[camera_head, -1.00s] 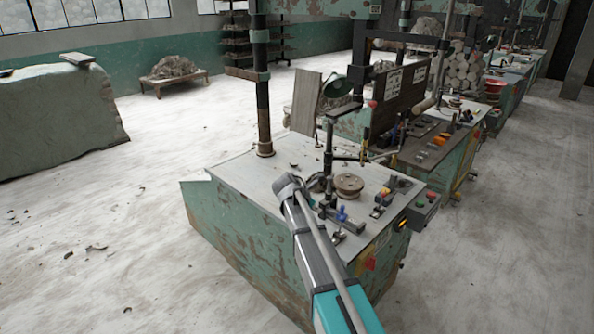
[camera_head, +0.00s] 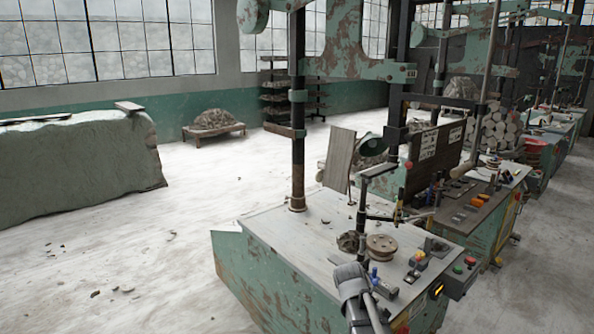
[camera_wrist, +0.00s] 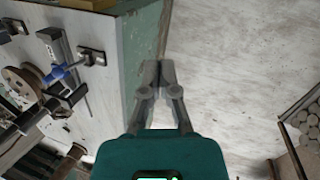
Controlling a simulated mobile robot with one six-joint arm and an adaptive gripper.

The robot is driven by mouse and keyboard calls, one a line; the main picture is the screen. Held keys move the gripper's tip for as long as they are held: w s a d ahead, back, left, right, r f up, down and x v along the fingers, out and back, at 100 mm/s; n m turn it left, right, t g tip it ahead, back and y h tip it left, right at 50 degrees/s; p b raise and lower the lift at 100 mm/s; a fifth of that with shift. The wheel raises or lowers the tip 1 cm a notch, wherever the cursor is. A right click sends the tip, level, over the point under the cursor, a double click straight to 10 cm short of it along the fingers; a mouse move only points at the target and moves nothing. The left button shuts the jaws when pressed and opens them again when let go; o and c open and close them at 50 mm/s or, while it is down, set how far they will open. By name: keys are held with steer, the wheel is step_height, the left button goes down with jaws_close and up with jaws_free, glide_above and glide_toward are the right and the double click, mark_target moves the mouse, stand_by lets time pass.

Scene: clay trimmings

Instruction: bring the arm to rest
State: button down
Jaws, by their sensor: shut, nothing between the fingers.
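My arm (camera_head: 352,284) enters the head view from the bottom, in front of the green machine table. The fingers are not clearly seen there. In the wrist view my gripper (camera_wrist: 159,66) is shut, with its two fingertips together and nothing between them. It points past the edge of the machine table (camera_wrist: 120,25), over bare floor. In the head view the same worktable (camera_head: 290,225) stands right of the middle, with worn green sides and a pale top.
A brown wheel-like disc (camera_head: 381,247) and several small tools stand on the tabletop, close to my arm. A control box (camera_head: 461,275) juts from its right side. A large covered block (camera_head: 80,165) stands at the left.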

steer(key=s+a+m+g+y, duration=0.1)
steer(key=s+m+y, duration=0.2)
steer(key=s+m, duration=0.6)
steer(key=shift+s+a+f+m, duration=0.25)
steer(key=shift+s+f+m, duration=0.15)
steer(key=shift+s, duration=1.4)
